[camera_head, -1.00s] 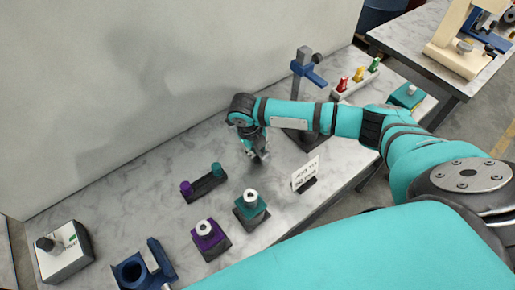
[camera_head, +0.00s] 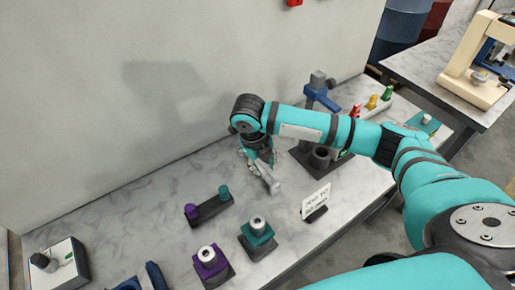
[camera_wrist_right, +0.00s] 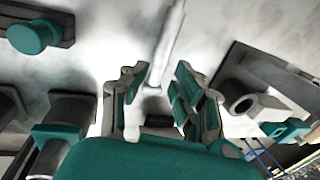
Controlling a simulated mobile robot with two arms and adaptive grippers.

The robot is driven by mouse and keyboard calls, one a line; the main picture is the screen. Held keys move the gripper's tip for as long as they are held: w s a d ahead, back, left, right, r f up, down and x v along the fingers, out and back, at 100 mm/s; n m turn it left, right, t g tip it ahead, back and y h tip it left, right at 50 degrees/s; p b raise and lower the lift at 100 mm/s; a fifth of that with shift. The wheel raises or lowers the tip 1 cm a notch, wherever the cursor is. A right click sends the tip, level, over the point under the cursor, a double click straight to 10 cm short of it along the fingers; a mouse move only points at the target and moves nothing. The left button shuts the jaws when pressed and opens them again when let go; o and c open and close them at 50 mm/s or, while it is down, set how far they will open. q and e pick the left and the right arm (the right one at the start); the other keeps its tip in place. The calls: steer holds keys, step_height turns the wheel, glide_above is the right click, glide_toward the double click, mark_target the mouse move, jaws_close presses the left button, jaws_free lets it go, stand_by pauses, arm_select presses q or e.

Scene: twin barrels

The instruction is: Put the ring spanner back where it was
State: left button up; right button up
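The ring spanner looks like a slim pale-grey tool. In the right wrist view the spanner (camera_wrist_right: 168,45) runs up the picture from between the fingertips of my right gripper (camera_wrist_right: 158,88). The fingers stand apart on either side of it, with narrow gaps showing. In the head view my right gripper (camera_head: 257,160) points down over the back half of the bench, and a short grey piece, probably the spanner (camera_head: 273,185), shows beside its fingertips. I cannot tell whether it touches the bench. My left gripper is not in view.
On the marble bench (camera_head: 150,220) stand a dark holder with purple and teal knobs (camera_head: 209,209), a teal block (camera_head: 258,236), a purple block (camera_head: 211,265) and a small sign (camera_head: 316,202). A blue-clamped stand (camera_head: 321,95) is right of the gripper. The wall is close behind.

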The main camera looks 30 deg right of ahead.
step_height(320, 180, up, 10)
steer(key=a+b, duration=0.1)
steer(key=a, duration=0.1)
steer(key=shift+s+r, duration=0.15)
steer(key=shift+r, duration=0.05)
